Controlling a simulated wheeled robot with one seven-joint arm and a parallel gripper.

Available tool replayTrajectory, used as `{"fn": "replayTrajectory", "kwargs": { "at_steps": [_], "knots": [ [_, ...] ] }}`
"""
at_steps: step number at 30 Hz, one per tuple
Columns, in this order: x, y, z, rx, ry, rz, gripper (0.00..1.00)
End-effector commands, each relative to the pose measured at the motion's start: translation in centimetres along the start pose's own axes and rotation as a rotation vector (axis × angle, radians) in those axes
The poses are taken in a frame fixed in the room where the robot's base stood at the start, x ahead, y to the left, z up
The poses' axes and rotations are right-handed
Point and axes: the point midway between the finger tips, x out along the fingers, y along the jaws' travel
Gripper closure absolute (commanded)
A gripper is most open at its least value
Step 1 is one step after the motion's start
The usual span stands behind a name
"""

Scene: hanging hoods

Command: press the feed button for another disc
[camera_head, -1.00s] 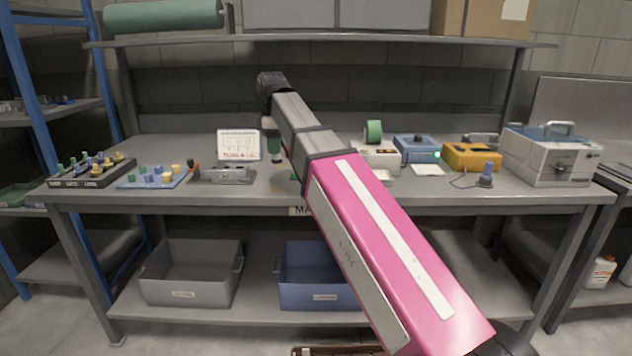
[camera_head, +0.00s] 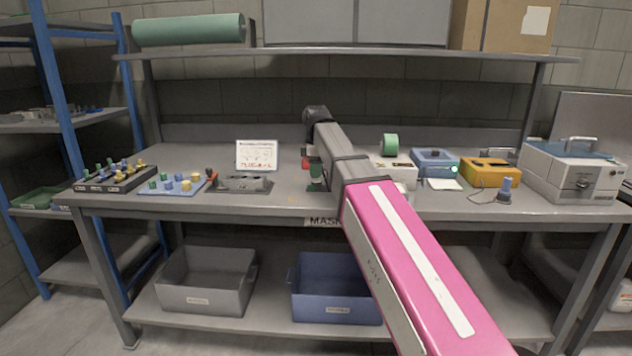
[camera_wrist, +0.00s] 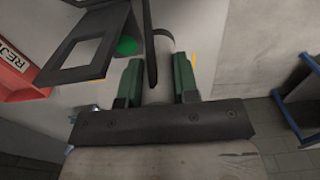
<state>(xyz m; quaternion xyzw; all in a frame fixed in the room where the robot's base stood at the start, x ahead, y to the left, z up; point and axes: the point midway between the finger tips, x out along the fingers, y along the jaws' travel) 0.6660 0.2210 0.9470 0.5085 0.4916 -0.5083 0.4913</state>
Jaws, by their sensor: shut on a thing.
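Most of that thing is hidden. In the wrist view, a dark frame with an open window (camera_wrist: 88,50) is just beyond the left finger, and a round green piece (camera_wrist: 127,46) shows at its edge. I cannot tell whether that piece is the feed button or a disc. In the head view my gripper (camera_head: 316,174) points down over the middle of the bench, partly hidden by my arm.
A red box with partial lettering (camera_wrist: 22,72) lies left in the wrist view. On the bench (camera_head: 285,200) are a white sign (camera_head: 256,155), a blue peg board (camera_head: 160,187), a blue device (camera_head: 432,165), a yellow device (camera_head: 488,174) and a grey machine (camera_head: 565,172). A shelf (camera_head: 400,53) spans above.

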Motion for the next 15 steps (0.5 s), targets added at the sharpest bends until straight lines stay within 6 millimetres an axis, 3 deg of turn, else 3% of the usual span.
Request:
{"fn": "replayTrajectory", "kwargs": {
  "at_steps": [9,15],
  "knots": [
    [3.6,-0.1,0.0,0.0,0.0,0.0,0.87],
    [3.8,0.0,0.0,0.0,0.0,0.001,0.87]
  ]
}}
